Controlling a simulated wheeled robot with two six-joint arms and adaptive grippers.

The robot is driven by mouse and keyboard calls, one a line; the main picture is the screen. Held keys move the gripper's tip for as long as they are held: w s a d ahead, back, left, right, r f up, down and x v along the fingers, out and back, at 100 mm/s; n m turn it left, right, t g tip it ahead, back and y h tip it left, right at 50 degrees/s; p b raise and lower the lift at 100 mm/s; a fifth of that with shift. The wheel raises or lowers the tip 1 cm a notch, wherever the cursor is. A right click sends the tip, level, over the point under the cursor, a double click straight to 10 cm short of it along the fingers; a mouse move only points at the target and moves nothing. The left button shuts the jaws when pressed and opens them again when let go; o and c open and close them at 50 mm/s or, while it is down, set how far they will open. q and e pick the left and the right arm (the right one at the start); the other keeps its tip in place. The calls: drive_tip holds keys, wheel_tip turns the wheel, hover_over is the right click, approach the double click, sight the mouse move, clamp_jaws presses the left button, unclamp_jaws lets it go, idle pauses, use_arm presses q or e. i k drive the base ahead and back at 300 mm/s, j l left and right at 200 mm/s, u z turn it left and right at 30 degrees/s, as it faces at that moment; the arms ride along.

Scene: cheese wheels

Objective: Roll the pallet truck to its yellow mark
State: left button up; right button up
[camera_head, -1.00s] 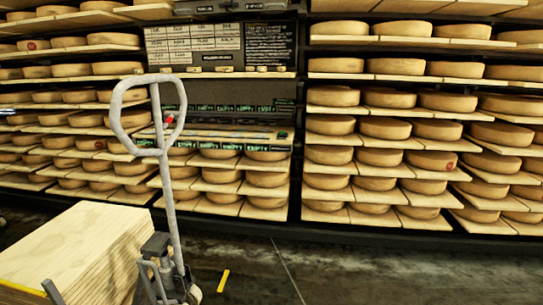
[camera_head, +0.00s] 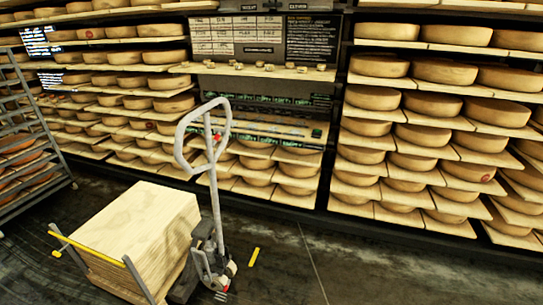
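The pallet truck (camera_head: 206,245) stands on the dark floor left of centre in the head view, with its grey loop handle (camera_head: 201,135) upright. A stack of pale wooden boards (camera_head: 138,232) sits on it. A yellow bar (camera_head: 88,248) runs along the near left side of the stack. A short yellow mark (camera_head: 254,257) lies on the floor to the right of the truck's wheels, apart from them. Neither of my grippers shows in the view.
Shelves of cheese wheels (camera_head: 409,137) line the back wall, with a sign board (camera_head: 245,38) in the middle. A metal rack (camera_head: 30,150) stands at the left. The floor at the front right (camera_head: 390,270) is clear.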

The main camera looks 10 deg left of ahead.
sight(216, 274)
drive_tip(key=i+j, duration=0.1)
drive_tip(key=j, duration=0.4)
drive_tip(key=i+j+z, duration=0.1)
drive_tip(key=j, duration=0.35)
drive_tip(key=i+j+z, duration=0.1)
drive_tip(key=j, duration=0.4)
drive_tip(key=i+j, duration=0.15)
drive_tip(key=j, duration=0.35)
drive_tip(key=l+u, duration=0.3)
drive_tip(key=l, duration=0.75)
